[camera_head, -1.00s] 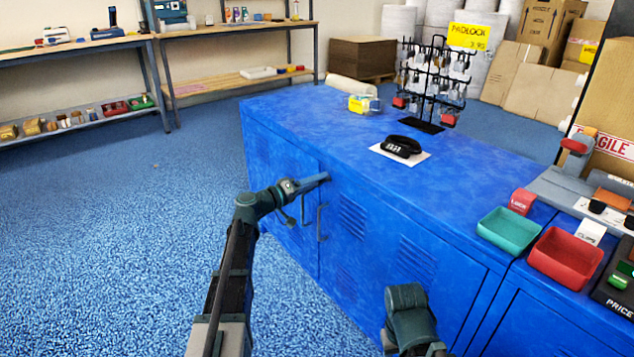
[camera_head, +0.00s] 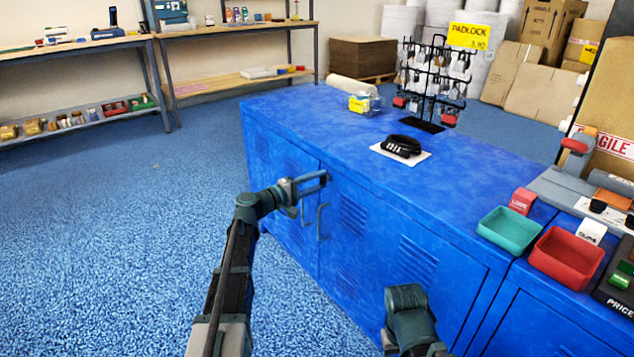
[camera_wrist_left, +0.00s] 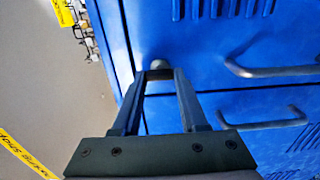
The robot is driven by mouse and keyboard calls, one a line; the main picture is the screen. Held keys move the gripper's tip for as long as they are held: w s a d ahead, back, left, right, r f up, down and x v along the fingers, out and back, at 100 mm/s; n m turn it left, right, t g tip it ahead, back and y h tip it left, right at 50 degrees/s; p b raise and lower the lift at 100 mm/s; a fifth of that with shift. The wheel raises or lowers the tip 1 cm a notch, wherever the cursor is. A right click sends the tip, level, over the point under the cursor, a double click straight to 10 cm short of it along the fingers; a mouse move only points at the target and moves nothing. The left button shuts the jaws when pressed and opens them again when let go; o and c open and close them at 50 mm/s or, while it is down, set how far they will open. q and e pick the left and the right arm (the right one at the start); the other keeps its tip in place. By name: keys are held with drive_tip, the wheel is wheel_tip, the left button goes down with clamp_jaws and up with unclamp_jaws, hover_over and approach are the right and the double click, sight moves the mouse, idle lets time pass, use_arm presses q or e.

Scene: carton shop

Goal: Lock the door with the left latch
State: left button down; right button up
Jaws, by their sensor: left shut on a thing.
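The blue cabinet (camera_head: 374,262) has two doors that meet at a vertical seam and look closed. Each door has a bar handle; the right door's handle (camera_head: 322,222) stands beside the seam. My left gripper (camera_head: 318,181) is at the top of the seam, just under the cabinet top and above the handles. In the left wrist view, a small grey latch knob (camera_wrist_left: 158,65) sits between the fingertips of my left gripper (camera_wrist_left: 159,75), which is shut on it. The fingers cover much of the latch. Part of my right arm shows at the bottom; its fingers do not show.
On the cabinet top are a black object on a white sheet (camera_head: 423,158), a padlock rack (camera_head: 436,80) and a paper roll (camera_head: 350,85). A green tray (camera_head: 508,230) and a red tray (camera_head: 566,257) stand at right. The floor at left is clear.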

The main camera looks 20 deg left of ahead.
idle(0.4)
use_arm(q)
drive_tip(key=shift+c, duration=2.2)
unclamp_jaws()
drive_tip(key=shift+s, duration=0.1)
drive_tip(key=v, duration=1.3)
drive_tip(key=shift+s+a, duration=0.2)
drive_tip(key=shift+a, duration=0.05)
